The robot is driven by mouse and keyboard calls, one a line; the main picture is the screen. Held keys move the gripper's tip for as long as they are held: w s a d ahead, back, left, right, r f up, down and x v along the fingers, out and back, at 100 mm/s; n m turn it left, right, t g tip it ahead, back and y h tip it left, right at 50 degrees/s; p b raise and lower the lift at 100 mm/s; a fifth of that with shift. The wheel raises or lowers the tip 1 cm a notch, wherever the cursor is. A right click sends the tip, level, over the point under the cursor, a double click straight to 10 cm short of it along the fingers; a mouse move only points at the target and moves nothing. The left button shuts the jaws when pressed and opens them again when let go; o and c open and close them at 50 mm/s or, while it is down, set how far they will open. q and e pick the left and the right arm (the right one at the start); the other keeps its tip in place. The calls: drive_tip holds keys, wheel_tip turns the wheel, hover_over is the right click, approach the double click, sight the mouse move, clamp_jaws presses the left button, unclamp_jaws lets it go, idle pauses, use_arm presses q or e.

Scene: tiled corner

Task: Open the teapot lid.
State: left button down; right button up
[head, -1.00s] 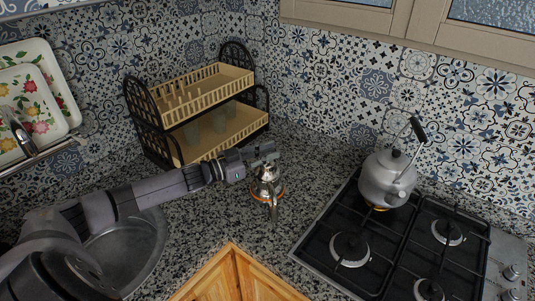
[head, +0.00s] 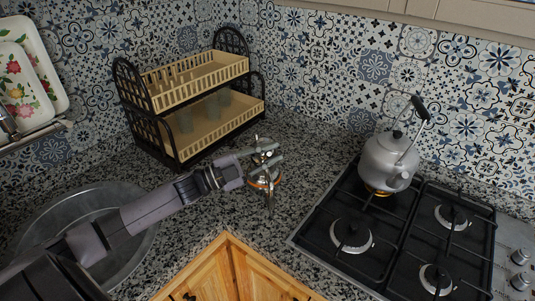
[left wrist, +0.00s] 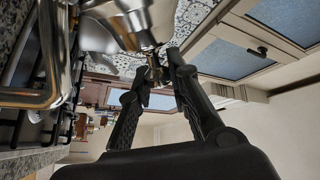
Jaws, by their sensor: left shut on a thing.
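A small shiny metal teapot (head: 263,184) with a copper-coloured base stands on the speckled counter, partly hidden by my left gripper. In the left wrist view its silver body (left wrist: 125,22) fills the upper left. The lid knob (left wrist: 155,70) sits between the fingertips. My left gripper (head: 264,158) is over the top of the teapot, shut on the lid knob; its two dark fingers (left wrist: 156,76) also show in the left wrist view. I cannot tell whether the lid is raised. My right gripper is in neither view.
A two-tier dish rack (head: 208,119) stands behind the teapot. A gas hob (head: 397,240) with a grey kettle (head: 387,161) lies to the right. A round metal sink (head: 125,255) lies left, under my arm. Counter right of the teapot is clear.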

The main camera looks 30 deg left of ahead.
use_arm(q)
drive_tip(key=shift+s+d+f+m+g+h+b, duration=0.15)
drive_tip(key=shift+s+d+f+m+h+b, duration=0.25)
drive_tip(key=shift+m+b, duration=0.6)
drive_tip(key=shift+s+d+f+m+g+h+b, duration=0.25)
drive_tip(key=shift+f+m+b, duration=0.35)
drive_tip(key=shift+m, duration=0.6)
drive_tip(key=shift+s+d+f+m+g+h+b, duration=0.1)
drive_tip(key=shift+s+d+f+m+h+b, duration=0.3)
drive_tip(key=shift+m+b, duration=0.65)
drive_tip(key=c, duration=1.5)
unclamp_jaws()
drive_tip(key=shift+w, duration=0.1)
drive_tip(key=shift+o, duration=0.2)
drive_tip(key=shift+a, duration=0.1)
drive_tip(key=v, duration=1.2)
drive_tip(key=shift+r, duration=0.15)
